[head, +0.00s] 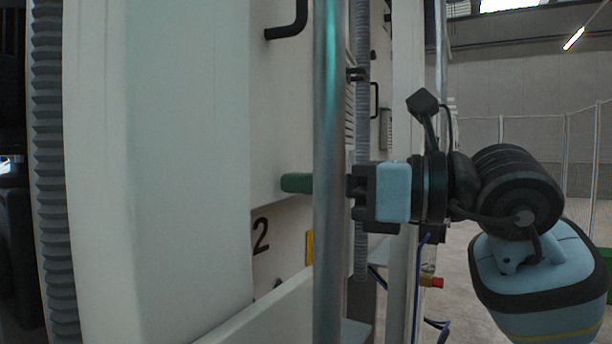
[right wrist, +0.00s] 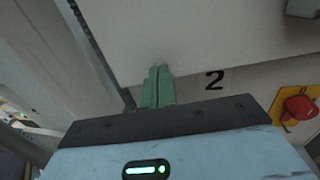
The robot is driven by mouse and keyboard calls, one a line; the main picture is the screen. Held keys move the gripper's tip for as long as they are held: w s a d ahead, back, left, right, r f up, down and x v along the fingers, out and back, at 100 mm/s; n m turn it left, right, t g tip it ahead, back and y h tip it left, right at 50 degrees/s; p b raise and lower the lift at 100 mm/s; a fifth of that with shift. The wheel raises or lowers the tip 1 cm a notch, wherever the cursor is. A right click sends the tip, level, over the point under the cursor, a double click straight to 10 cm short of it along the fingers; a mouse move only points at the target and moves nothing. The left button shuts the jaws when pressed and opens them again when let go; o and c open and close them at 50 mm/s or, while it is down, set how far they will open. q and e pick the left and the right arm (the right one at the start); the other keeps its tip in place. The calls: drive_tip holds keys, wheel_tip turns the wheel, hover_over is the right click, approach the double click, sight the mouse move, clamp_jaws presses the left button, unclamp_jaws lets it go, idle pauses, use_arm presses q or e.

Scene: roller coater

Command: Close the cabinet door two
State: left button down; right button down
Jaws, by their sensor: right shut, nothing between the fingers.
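A white cabinet door panel (head: 280,110) with a black bar handle (head: 290,22) stands in the middle of the head view. My right gripper (head: 296,183) comes in from the right, passing behind a metal pole. Its green fingers (right wrist: 157,86) are shut and empty, with the tips at the panel's lower edge. I cannot tell whether they touch it. My left gripper is not in view.
The vertical metal pole (head: 329,120) stands in front of my right gripper. A large white machine column (head: 150,170) with a grey bellows (head: 50,170) is at left. A red knob on a yellow plate (right wrist: 297,108) is right of the 2. Open floor lies at right.

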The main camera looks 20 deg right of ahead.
drive_tip(key=shift+w+a, duration=0.15)
drive_tip(key=shift+a, duration=0.05)
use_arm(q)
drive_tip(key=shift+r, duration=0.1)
